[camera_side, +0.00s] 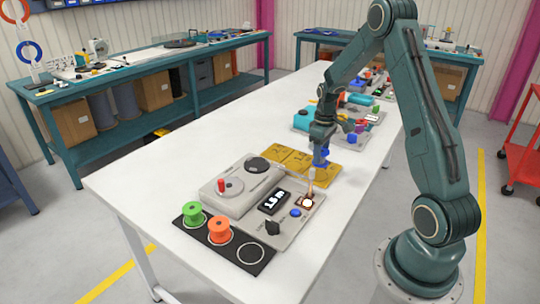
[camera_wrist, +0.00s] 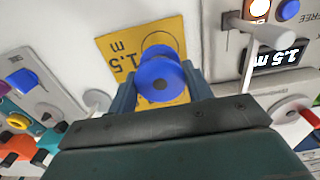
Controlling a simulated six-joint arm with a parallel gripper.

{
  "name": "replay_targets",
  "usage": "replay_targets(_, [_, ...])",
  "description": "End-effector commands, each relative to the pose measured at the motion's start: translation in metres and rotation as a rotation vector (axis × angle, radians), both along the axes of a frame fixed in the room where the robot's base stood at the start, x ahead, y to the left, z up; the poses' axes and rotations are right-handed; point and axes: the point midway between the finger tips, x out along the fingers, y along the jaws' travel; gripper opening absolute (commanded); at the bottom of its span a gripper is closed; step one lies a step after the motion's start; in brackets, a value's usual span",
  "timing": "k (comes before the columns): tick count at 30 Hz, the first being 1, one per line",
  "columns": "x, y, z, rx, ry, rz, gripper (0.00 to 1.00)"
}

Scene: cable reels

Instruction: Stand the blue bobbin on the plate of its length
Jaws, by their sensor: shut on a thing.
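My gripper (camera_side: 321,152) is shut on the blue bobbin (camera_wrist: 160,78), which also shows between the fingers in the side view (camera_side: 320,161). The bobbin is over a yellow plate (camera_wrist: 117,48) marked "1.5 m" with a dark ring on it. In the side view this is the right-hand plate (camera_side: 327,175) of a row of yellow plates. The bobbin looks upright and covers part of the ring. I cannot tell whether it touches the plate. The measuring machine's display (camera_wrist: 275,57) reads 1.5 m; it faces the other way in the side view (camera_side: 273,202).
The grey machine (camera_side: 243,186) stands just in front of the plates, with a thin post close to my gripper. A black tray (camera_side: 203,238) holds a green bobbin (camera_side: 194,213) and an orange bobbin (camera_side: 219,230), with one bare ring. More coloured devices (camera_side: 304,121) stand behind.

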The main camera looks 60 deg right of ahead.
Motion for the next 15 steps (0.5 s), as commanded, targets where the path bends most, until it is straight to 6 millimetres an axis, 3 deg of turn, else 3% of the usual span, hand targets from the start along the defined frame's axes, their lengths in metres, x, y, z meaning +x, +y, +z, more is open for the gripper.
replay_targets(15, [0.0,0.001,-0.038,0.002,0.002,-0.001,0.27])
